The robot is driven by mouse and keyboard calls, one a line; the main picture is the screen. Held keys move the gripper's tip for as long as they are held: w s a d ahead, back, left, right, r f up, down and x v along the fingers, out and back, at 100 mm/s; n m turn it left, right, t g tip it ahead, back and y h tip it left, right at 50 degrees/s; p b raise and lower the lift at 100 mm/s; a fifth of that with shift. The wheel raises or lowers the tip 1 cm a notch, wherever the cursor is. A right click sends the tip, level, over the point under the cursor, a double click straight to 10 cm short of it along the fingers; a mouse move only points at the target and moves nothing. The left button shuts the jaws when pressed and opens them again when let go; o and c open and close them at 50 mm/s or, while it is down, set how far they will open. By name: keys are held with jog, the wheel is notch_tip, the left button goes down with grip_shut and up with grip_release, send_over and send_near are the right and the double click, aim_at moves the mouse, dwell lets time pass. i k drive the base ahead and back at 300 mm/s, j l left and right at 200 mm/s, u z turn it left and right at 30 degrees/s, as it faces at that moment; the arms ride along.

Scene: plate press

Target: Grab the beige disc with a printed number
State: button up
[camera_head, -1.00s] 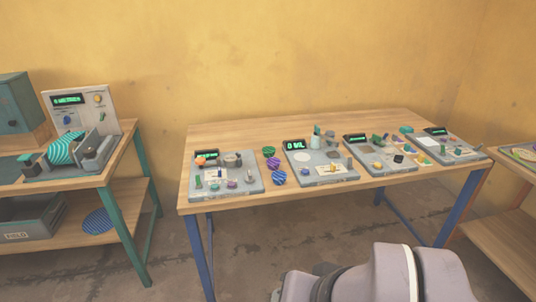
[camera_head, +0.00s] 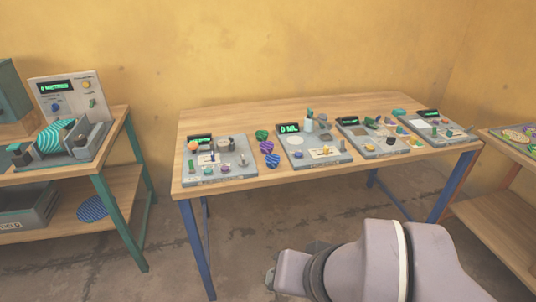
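No printed number is readable on any disc at this size, so I cannot tell for sure which is the beige disc. A pale flat round disc (camera_head: 296,140) lies on the second grey device from the left on the middle table. A small beige round piece (camera_head: 221,144) sits on the leftmost grey device. A pale yellowish round shape shows on the green tray (camera_head: 509,142) at the right edge.
The middle wooden table (camera_head: 240,108) on blue legs bears several grey devices with small parts; striped pieces (camera_head: 267,147) lie between two of them. A green-legged bench (camera_head: 118,128) stands left, with a striped disc (camera_head: 93,208) on its lower shelf. Another table (camera_head: 492,215) stands right. Floor in front is open.

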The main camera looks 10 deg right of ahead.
aim_at(223, 145)
jog(key=i+u, duration=0.25)
jog(key=i, duration=0.7)
jog(key=i+u, duration=0.3)
jog(key=i, duration=0.65)
